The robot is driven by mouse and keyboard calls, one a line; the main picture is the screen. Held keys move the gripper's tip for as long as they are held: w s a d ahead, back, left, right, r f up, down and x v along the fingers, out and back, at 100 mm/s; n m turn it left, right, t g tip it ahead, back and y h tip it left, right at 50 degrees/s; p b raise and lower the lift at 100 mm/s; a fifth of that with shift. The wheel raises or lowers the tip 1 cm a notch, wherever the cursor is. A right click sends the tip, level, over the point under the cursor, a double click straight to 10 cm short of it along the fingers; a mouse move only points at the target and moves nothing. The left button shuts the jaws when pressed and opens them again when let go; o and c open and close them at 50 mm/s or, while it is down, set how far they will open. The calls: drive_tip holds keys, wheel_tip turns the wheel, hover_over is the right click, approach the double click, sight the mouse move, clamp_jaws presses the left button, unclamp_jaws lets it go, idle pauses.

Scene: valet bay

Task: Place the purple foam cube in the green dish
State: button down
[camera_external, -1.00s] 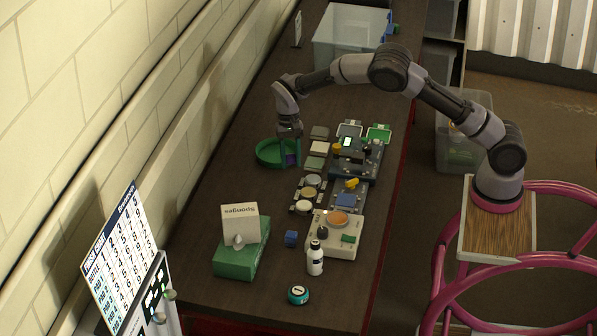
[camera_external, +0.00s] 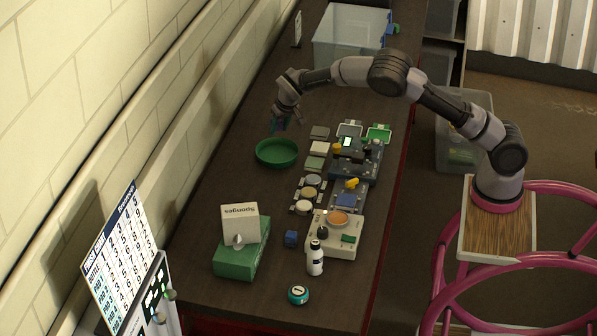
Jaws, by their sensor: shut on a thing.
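The green dish (camera_external: 277,153) is a round, shallow, raised-rim dish on the dark bench, and its visible inside looks empty. My gripper (camera_external: 280,122) is above the bench, just beyond the dish in the picture and higher than its rim. It is shut on the purple foam cube (camera_external: 274,126), of which only a small dark purple patch shows between the fingers. The cube is apart from the dish.
Flat pads (camera_external: 318,148) and several small trays lie to the right of the dish. A dark blue device (camera_external: 357,160) stands beyond them. A green box (camera_external: 242,250) with a Sponges carton, a blue cube (camera_external: 291,238) and a white bottle (camera_external: 315,258) are nearer. A clear bin (camera_external: 350,38) stands at the back.

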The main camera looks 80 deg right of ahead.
sight(279, 157)
drive_tip(key=shift+f, duration=4.85)
drive_tip(key=shift+c, duration=1.9)
unclamp_jaws()
wheel_tip(279, 157, up, 6)
drive_tip(key=shift+r, duration=0.5)
